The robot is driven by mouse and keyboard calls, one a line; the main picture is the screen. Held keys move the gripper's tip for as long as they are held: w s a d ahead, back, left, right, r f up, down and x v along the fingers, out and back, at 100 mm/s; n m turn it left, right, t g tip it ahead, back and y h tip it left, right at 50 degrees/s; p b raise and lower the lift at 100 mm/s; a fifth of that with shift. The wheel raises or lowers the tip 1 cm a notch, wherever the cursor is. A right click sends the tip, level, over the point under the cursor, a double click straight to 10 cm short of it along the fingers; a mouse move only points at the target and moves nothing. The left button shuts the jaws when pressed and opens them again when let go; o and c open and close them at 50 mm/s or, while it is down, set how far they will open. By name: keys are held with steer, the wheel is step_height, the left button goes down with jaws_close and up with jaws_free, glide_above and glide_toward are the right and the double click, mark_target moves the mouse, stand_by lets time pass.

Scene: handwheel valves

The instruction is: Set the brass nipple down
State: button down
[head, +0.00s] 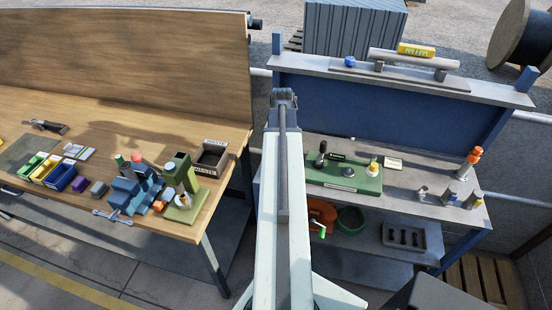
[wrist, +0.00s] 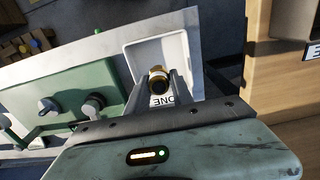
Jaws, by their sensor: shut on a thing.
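The brass nipple (wrist: 158,79) shows in the wrist view as a short brass-coloured ring with a dark bore. My gripper (wrist: 160,88) is shut on it, with a grey finger on each side. Behind and below it is a white tray (wrist: 190,48) with a raised rim and partly covered lettering that reads "ONE". The nipple appears over the tray's near part; I cannot tell whether it touches the tray. In the head view my arm runs up the middle; its fingers, the nipple and the tray cannot be made out there.
A green valve board (head: 345,178) with upright knobs stands on the grey bench right of my arm; it also shows left of the tray in the wrist view (wrist: 62,110). The wooden workbench (head: 130,120) stands left, with an open dark box (head: 210,158) near its edge.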

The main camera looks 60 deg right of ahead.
step_height(320, 180, down, 4)
steer(key=b, duration=0.2)
steer(key=shift+r+b, duration=0.2)
steer(key=shift+b, duration=0.1)
steer(key=shift+w+a+r, duration=0.1)
steer(key=shift+w+r, duration=0.05)
steer(key=shift+r, duration=0.1)
steer(key=shift+f, duration=0.2)
steer(key=c, duration=1.1)
jaws_free()
steer(key=shift+r, duration=0.15)
step_height(320, 180, up, 12)
steer(key=p, duration=1.2)
steer(key=shift+r+p, duration=0.15)
steer(key=shift+p, duration=0.15)
